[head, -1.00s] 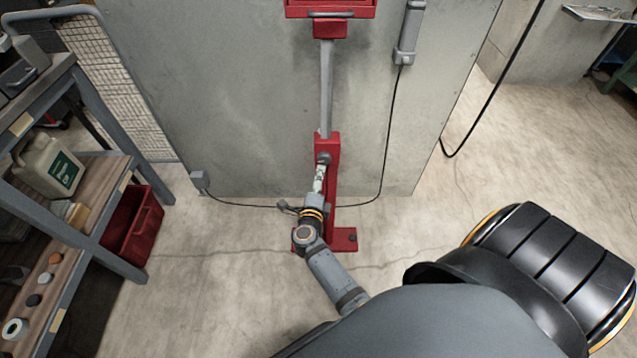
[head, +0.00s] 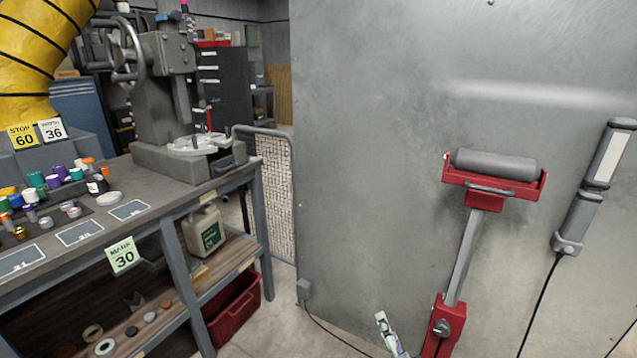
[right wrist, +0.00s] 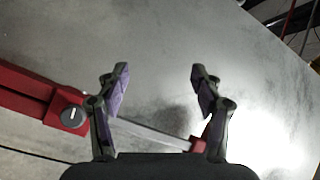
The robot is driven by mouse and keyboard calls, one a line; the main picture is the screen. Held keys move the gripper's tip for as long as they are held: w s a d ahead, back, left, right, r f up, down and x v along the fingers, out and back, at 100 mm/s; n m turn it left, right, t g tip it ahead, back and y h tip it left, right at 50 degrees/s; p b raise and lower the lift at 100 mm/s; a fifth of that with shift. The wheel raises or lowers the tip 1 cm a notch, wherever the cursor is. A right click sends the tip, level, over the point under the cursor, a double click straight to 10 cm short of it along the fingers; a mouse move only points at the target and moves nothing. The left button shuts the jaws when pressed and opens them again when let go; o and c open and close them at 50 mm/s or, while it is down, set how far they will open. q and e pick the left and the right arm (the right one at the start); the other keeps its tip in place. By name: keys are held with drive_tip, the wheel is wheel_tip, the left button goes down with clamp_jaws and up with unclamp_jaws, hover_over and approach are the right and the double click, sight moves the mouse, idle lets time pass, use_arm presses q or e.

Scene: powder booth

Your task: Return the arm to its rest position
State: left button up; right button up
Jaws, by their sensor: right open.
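My right gripper (head: 383,322) shows small at the bottom edge of the head view, just left of the red roller stand's lower post (head: 441,328). The rest of that arm is out of the picture. In the right wrist view my right gripper (right wrist: 160,80) has its two fingers spread wide, with nothing held between them. Behind the fingers are the stand's grey bar (right wrist: 150,134), its red post with a dark knob (right wrist: 72,115), and the grey panel. Whether the gripper touches the stand cannot be told. My left gripper is in neither view.
A grey panel (head: 370,150) stands behind the roller stand, with a lamp (head: 592,185) and cable at right. A workbench (head: 165,195) at left bears a press (head: 165,90) and several small caps. A red bin (head: 232,308) sits under it. Some floor shows between bench and panel.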

drive_tip(key=s+a+f+n+g+y, duration=0.35)
drive_tip(key=s+n+g, duration=0.35)
drive_tip(key=s+n, duration=0.25)
drive_tip(key=s+d+n+g+h, duration=0.3)
drive_tip(key=s+d+g+h, duration=0.3)
drive_tip(key=s+d, duration=0.55)
wheel_tip(320, 180, down, 24)
drive_tip(key=s+g, duration=0.1)
drive_tip(key=s, duration=0.1)
drive_tip(key=s+d+f+g, duration=0.1)
drive_tip(key=s+d+f, duration=0.1)
drive_tip(key=s+f, duration=1.6)
wheel_tip(320, 180, up, 13)
drive_tip(key=s+p, duration=0.2)
drive_tip(key=p, duration=1.2)
drive_tip(key=shift+a+g+p, duration=0.15)
drive_tip(key=shift+g+p, duration=0.15)
drive_tip(key=shift+f+y, duration=0.1)
drive_tip(key=shift+y, duration=0.15)
